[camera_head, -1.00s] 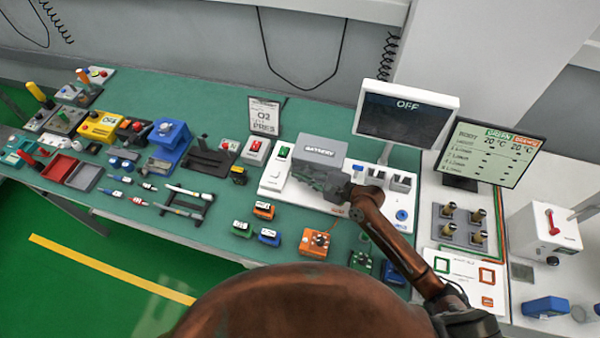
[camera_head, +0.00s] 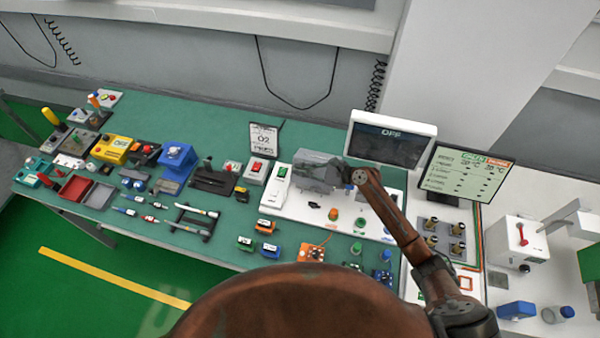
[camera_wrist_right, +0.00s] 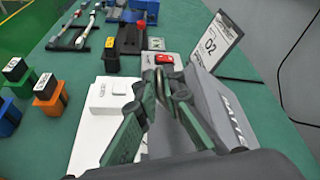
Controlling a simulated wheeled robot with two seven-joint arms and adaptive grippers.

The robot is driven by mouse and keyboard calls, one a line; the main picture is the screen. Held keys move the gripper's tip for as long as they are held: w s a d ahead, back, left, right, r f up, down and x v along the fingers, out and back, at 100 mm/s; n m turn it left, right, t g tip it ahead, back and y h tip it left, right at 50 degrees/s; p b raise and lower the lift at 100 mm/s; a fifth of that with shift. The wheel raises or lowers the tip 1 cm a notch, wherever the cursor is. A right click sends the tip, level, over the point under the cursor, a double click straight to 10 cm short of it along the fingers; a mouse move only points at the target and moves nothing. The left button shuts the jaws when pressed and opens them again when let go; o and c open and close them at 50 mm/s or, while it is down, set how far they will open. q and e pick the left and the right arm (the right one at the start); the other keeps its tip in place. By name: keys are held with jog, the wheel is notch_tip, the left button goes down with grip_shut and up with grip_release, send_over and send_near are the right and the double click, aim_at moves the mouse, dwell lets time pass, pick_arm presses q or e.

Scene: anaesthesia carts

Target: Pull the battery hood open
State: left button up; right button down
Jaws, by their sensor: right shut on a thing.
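The grey battery hood (camera_head: 316,157) is at the back of a white panel (camera_head: 295,207), below the OFF screen. Its lettering is out of sight in the head view, and it looks tilted up and back. In the wrist view the grey hood (camera_wrist_right: 222,112) fills the right side, with part of its white lettering showing. My right gripper (camera_head: 328,178) is at the hood's front. In the wrist view its green fingers (camera_wrist_right: 165,88) close together beside the hood. The exact grip spot is hidden by the fingers. My left gripper is not in view.
Orange and green knobs (camera_head: 333,214) show on the panel before the hood. The OFF screen (camera_head: 391,139) stands close behind my right arm, with a status display (camera_head: 464,172) to its right. An O2 sign (camera_head: 264,140) stands left of the hood. Several small blocks lie in front.

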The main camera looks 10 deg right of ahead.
jog(key=shift+w+d+r+m, duration=0.1)
jog(key=shift+w+r+m, duration=0.1)
jog(key=shift+w+m, duration=0.15)
jog(key=c, duration=2)
grip_release()
jog(key=shift+c, duration=0.2)
jog(key=v, duration=1.2)
jog(key=shift+w+r, duration=0.1)
